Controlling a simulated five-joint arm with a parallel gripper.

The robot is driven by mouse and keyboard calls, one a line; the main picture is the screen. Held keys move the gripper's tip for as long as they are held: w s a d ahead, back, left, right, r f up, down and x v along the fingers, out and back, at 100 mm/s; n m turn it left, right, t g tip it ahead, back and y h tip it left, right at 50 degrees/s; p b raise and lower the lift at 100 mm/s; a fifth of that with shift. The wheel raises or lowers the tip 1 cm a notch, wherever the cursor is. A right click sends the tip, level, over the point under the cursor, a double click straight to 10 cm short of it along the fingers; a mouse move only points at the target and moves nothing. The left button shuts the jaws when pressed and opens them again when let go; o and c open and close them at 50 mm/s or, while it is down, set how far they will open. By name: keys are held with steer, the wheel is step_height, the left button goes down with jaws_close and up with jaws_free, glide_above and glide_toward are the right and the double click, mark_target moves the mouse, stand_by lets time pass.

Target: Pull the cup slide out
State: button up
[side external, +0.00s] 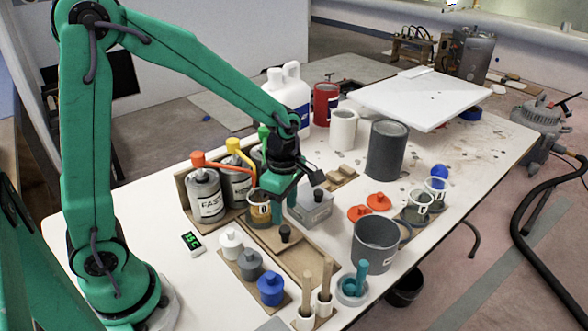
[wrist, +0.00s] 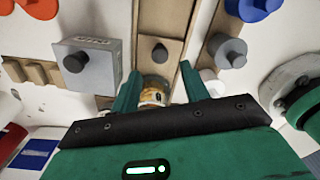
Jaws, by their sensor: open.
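The cup slide is a tan wooden board (side external: 268,236) with a black knob (side external: 285,232), lying in a wooden channel between rails. A small clear cup (side external: 258,210) with an amber band stands at its far end. My gripper (side external: 278,205) points down close by the cup, and its fingers partly hide that end. In the wrist view my gripper (wrist: 161,72) has its two green fingers spread wide apart. The cup (wrist: 153,92) shows between them, and the knob (wrist: 160,53) lies beyond the fingertips. I cannot tell whether a finger touches the cup.
A grey box with a black knob (side external: 311,206) stands just right of the channel. White, grey and blue lidded pots (side external: 270,289) stand to the left. Tins with orange and yellow tops (side external: 205,195) stand behind.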

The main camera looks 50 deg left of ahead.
mark_target(285, 228)
steer(key=shift+f, duration=0.1)
steer(key=shift+f, duration=3.8)
steer(key=shift+d, duration=0.1)
jaws_close()
